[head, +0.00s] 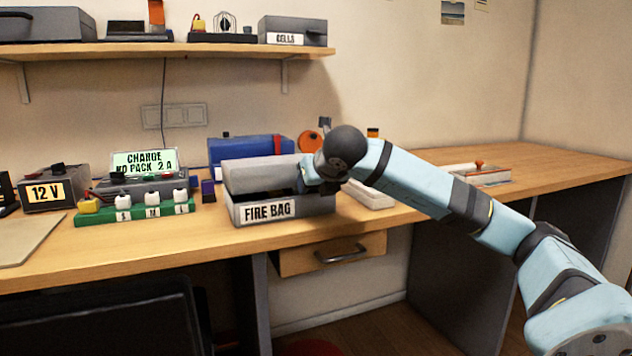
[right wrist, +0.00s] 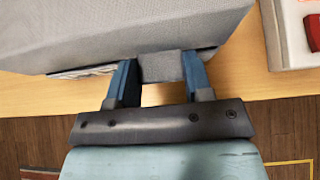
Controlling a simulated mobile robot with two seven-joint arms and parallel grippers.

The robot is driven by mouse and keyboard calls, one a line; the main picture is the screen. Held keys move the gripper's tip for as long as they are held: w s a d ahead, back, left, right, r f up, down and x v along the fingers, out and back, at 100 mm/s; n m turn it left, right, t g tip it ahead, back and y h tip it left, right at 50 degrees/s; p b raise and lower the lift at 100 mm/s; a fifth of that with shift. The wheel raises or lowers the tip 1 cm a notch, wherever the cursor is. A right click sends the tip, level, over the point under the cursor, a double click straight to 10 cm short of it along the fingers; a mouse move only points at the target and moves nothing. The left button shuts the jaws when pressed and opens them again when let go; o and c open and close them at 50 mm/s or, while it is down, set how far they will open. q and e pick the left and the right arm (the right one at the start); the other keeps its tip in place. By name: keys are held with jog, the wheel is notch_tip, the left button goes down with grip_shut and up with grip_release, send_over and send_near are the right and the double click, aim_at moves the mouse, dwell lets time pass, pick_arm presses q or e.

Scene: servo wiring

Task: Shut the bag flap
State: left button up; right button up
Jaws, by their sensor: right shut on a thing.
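The grey fire bag (head: 287,210) stands on the desk near its front edge, with a "FIRE BAG" label on its front. Its flap (head: 258,175) is tilted over the box, and a dark gap shows between flap and box at the front. My right gripper (head: 318,180) is at the right end of the flap. In the right wrist view my right gripper (right wrist: 160,75) is shut on a grey tab (right wrist: 160,66) at the bag's edge. Its fingertips are partly hidden in the head view. My left gripper is not in view.
A green strip (head: 137,213) with several white plugs and a charger (head: 140,187) stand left of the bag. A blue box (head: 245,149) is behind it. A white tray (head: 370,194) lies just right of it, behind my right arm. A drawer (head: 330,255) is below.

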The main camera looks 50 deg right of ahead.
jog(key=shift+w+f, duration=0.1)
jog(key=shift+f, duration=0.35)
jog(key=o, duration=1.3)
jog(key=shift+w+d+f, duration=0.1)
jog(key=shift+w, duration=0.05)
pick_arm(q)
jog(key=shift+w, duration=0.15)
pick_arm(e)
jog(key=shift+r, duration=0.3)
pick_arm(q)
jog(key=p, duration=0.1)
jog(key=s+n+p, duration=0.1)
jog(key=p, duration=0.1)
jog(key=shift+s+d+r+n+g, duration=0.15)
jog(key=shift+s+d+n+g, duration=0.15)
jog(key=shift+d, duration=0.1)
pick_arm(e)
jog(key=v, duration=1.3)
jog(key=shift+s, duration=0.3)
